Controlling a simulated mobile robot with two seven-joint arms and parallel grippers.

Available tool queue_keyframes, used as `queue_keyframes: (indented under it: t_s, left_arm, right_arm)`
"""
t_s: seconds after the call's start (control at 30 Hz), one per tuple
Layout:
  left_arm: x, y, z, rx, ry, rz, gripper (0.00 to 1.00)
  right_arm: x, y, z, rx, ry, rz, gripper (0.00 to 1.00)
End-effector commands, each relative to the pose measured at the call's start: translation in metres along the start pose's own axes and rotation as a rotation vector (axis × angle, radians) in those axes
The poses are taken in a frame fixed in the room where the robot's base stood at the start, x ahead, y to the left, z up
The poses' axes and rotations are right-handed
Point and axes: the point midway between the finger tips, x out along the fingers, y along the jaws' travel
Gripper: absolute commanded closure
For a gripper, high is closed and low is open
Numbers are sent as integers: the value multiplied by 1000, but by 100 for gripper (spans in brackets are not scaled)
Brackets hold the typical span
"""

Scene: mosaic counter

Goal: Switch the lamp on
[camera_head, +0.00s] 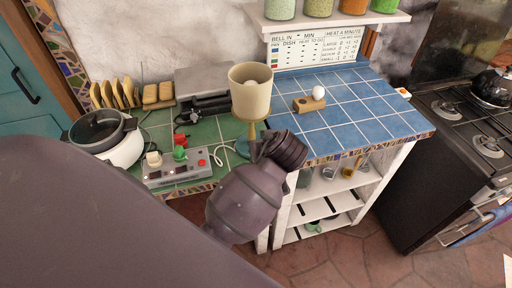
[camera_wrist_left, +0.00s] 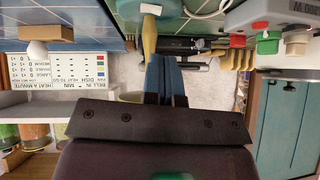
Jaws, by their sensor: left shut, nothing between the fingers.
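The lamp has a cream shade (camera_head: 250,98) open at the top, with a bulb showing inside and no clear glow. Its yellowish stem stands on the counter in the head view, and the stem (camera_wrist_left: 149,38) also shows upside down in the left wrist view. There a small white part (camera_wrist_left: 150,9) sits on the lamp's teal base. My left gripper (camera_wrist_left: 166,62) is shut and empty, its blue-grey fingers close beside the stem; I cannot tell whether they touch. In the head view my wrist hides part of the base. My right gripper is not in view.
A grey control box (camera_head: 177,169) with knobs and a red button is left of the lamp. An egg (camera_head: 318,92) sits by a wooden block (camera_head: 308,104). The blue tiles (camera_head: 370,115) at right are mostly clear.

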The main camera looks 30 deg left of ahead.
Motion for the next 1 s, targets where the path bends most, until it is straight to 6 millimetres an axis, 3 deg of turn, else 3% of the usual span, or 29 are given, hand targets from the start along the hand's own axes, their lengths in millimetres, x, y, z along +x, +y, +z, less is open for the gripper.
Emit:
queue_keyframes:
  t_s: [0.6,1.0]
  left_arm:
    - [86,0,-1,2,1,0,100]
    - [96,0,0,-1,0,1,100]
  right_arm:
    - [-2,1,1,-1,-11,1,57]
    - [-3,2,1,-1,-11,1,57]
